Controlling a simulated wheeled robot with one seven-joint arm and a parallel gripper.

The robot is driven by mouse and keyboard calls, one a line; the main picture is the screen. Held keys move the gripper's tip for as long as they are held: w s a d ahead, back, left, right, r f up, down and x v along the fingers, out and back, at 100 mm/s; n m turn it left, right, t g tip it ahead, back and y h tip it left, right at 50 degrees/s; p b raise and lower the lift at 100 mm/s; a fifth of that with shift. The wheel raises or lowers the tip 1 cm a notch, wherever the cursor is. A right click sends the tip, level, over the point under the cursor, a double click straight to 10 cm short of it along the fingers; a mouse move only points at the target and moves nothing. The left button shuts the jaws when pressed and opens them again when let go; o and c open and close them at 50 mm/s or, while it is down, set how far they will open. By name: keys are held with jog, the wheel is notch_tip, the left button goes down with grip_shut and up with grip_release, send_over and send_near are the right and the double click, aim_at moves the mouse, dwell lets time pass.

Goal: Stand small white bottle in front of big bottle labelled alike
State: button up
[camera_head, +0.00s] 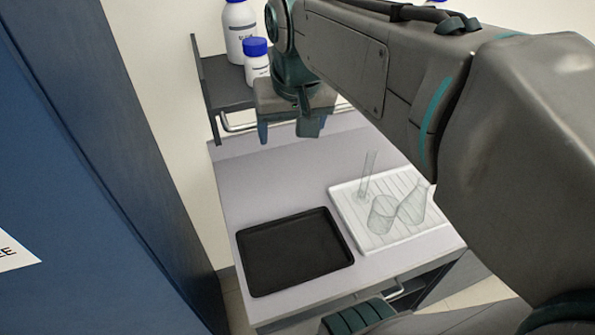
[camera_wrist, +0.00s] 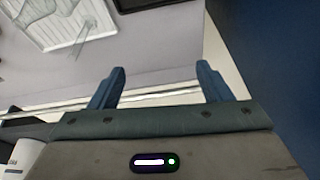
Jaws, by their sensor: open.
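A big white bottle with a blue cap (camera_head: 238,32) stands on the dark shelf at the back left; its label is too small to read. A small white bottle with a blue cap (camera_head: 257,62) stands in front of it, slightly right, on the same shelf. A white bottle part (camera_wrist: 28,158) shows at the lower left of the wrist view. My gripper (camera_head: 288,131) is open and empty, in front of and below the small bottle. Its two blue fingers also show in the wrist view (camera_wrist: 162,82), with nothing between them. My arm hides the right part of the shelf.
A black tray (camera_head: 293,251) lies on the grey bench (camera_head: 235,180). A white ribbed rack (camera_head: 385,243) with clear glassware stands to its right. A metal rail (camera_head: 238,127) runs along the shelf front. A dark blue cabinet (camera_head: 80,150) stands at the left.

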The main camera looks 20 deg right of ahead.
jog(key=s+f+n+t, duration=0.1)
jog(key=s+f, duration=0.7)
jog(key=shift+s+d+f, duration=0.15)
jog(key=shift+f, duration=0.2)
